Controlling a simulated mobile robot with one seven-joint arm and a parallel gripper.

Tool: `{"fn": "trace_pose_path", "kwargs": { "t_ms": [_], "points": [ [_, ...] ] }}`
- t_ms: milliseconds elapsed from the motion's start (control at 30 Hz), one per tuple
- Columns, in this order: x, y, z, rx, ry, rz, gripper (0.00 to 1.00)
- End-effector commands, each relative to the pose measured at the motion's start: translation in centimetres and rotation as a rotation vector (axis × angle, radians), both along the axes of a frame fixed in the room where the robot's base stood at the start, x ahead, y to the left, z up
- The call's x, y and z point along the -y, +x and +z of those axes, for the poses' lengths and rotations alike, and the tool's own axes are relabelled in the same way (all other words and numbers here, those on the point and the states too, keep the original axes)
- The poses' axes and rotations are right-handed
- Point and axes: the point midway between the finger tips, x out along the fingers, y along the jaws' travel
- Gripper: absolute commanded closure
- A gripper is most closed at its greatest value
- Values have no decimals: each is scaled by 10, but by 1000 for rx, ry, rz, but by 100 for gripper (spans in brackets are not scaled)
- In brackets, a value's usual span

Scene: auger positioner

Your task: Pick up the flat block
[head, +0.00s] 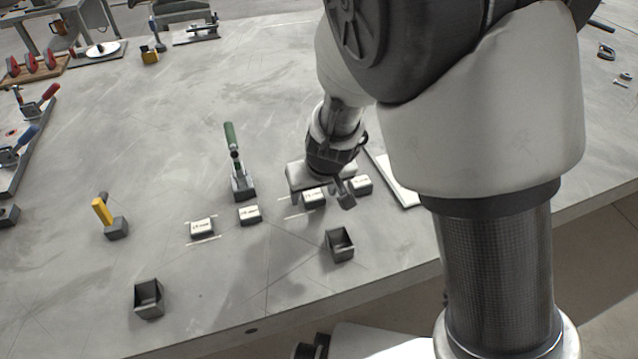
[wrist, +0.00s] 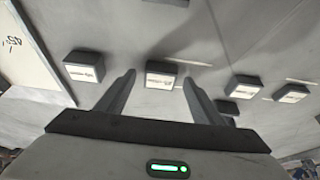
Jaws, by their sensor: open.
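Several small dark blocks with white labelled tops stand in a row on the table. One block (head: 314,198) is under my gripper (head: 319,195), and in the wrist view that block (wrist: 161,75) shows between my gripper's fingertips (wrist: 159,77). The fingers are open and nothing is held. I cannot tell whether the fingers are down beside the block or above it. Another block (head: 361,185) is to its right, and two more, a middle one (head: 249,214) and a left one (head: 202,227), are to its left. I cannot tell for sure which is the flat block.
A green-handled clamp (head: 240,182) stands behind the row. Two open dark boxes, one right (head: 341,245) and one left (head: 149,299), are near the front edge. A yellow-handled piece (head: 108,217) is at left. A white plate (wrist: 30,50) lies beyond the row's right end.

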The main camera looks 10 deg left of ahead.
Motion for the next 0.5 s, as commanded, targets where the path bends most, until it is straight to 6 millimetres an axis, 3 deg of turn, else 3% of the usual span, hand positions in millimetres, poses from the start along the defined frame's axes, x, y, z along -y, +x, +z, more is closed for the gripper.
{"fn": "trace_pose_path", "kwargs": {
  "t_ms": [267,500],
  "points": [
    [-1,2,-3,1,0,1,39],
    [-1,1,-3,1,0,1,80]
  ]
}}
